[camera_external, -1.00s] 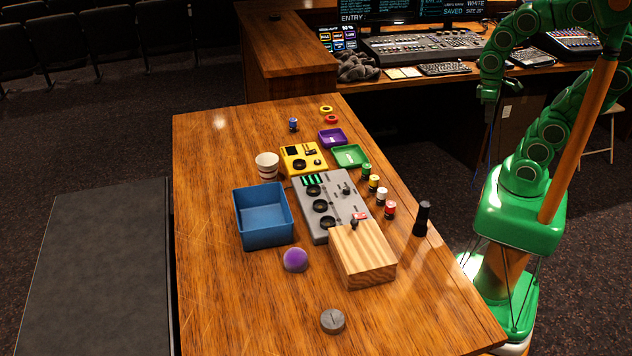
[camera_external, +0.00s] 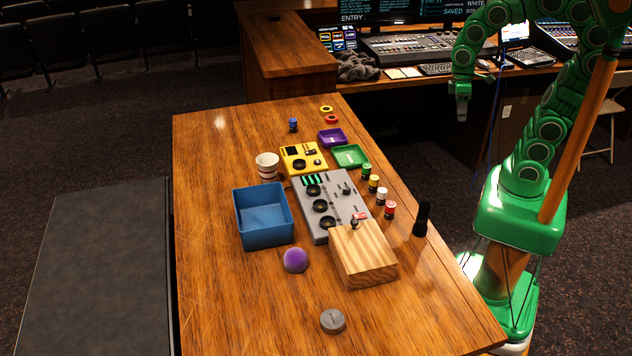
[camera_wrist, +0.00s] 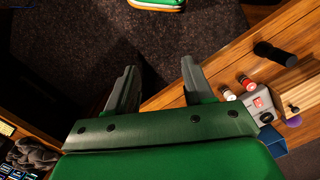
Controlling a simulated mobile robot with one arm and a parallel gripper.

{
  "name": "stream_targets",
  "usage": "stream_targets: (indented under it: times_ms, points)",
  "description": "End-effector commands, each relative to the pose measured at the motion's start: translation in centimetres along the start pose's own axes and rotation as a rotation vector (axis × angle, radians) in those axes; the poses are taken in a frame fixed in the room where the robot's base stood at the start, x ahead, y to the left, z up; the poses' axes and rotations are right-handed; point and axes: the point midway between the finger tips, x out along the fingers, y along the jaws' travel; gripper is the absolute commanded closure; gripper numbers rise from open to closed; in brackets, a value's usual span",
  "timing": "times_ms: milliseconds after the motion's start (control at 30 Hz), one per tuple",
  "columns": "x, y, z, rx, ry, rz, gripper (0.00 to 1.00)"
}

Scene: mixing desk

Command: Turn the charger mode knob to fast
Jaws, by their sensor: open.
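A grey panel (camera_external: 315,222) with green bars, round black dials and a small lever-like knob (camera_external: 346,188) lies on the wooden desk. A yellow box (camera_external: 291,152) with a display and a dark round knob (camera_external: 299,164) sits behind it. Labels are too small to read, so I cannot tell which knob sets the charger mode. My gripper (camera_external: 462,104) hangs past the desk's right edge, well away from both devices. In the wrist view my gripper (camera_wrist: 158,68) has its fingers apart with nothing between them. Part of the grey panel shows there (camera_wrist: 267,117).
A wooden block (camera_external: 362,257) stands against the panel's near end. Several small cylinders and a tall black cylinder (camera_external: 422,218) stand right. The near desk top is mostly clear.

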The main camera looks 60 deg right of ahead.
Motion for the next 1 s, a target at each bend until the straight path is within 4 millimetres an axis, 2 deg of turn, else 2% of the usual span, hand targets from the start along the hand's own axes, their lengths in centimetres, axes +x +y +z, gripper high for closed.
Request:
stream_targets:
  times_ms: [33, 467, 767, 1000]
  points:
    - [-0.1, -0.2, -1.3, -0.034, 0.001, 0.001, 0.48]
    - [-0.2, -3.2, -11.6, -0.324, 0.025, 0.011, 0.48]
    - [0.8, -6.4, -18.6, -0.522, 0.04, 0.019, 0.48]
    - [2.4, -9.7, -23.9, -0.678, 0.049, 0.026, 0.48]
